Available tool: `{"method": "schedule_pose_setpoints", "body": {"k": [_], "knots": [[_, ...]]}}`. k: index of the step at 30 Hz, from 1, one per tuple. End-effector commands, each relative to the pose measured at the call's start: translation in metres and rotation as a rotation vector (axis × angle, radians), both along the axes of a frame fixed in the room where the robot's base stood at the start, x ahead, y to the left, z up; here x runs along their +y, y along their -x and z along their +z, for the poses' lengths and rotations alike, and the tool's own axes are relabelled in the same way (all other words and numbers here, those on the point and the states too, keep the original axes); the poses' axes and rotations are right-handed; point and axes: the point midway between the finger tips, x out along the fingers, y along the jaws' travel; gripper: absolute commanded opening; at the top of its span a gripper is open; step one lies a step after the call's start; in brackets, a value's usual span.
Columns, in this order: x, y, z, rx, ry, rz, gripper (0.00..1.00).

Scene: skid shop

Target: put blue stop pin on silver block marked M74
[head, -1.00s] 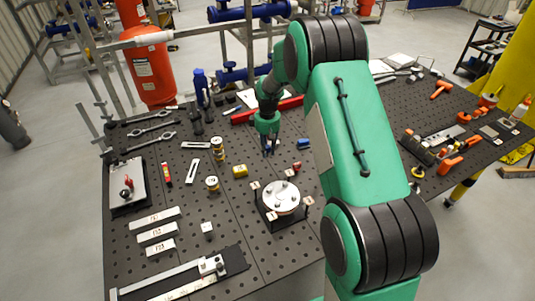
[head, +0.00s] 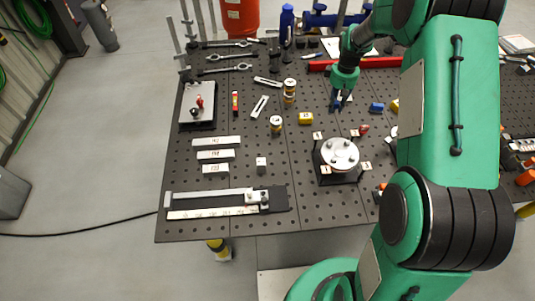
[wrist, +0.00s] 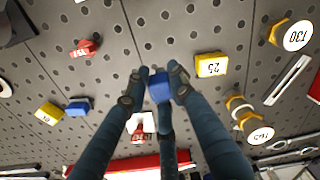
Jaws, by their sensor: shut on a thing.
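My gripper (head: 338,100) is shut on a small blue piece, the blue stop pin (wrist: 159,87), above the middle of the perforated table. The pin shows between the fingertips in the wrist view; its lower end is hard to make out. Three flat silver blocks (head: 216,141) (head: 215,155) (head: 215,168) lie in a column on the left part of the table, well left of and nearer than my gripper. They carry dark markings on top, too small to tell which is M74. A second blue piece (head: 376,107) lies on the table right of my gripper, also in the wrist view (wrist: 78,106).
A round silver fixture on a dark base (head: 325,172) stands between my gripper and the front edge. A yellow block (head: 305,118), brass-coloured cylinders (head: 277,124) and a small silver cube (head: 261,163) stand left of it. A long slide gauge (head: 212,198) lies at the front left.

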Motion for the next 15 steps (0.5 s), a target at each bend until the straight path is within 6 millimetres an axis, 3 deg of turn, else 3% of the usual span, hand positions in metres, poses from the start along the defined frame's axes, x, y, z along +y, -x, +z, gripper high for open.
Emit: {"method": "schedule_pose_setpoints", "body": {"k": [8, 15], "knots": [[0.070, 0.040, 0.008, 0.002, 0.001, 0.004, 0.00], [0.139, 0.096, 0.013, 0.002, 0.002, 0.001, 0.00]]}}
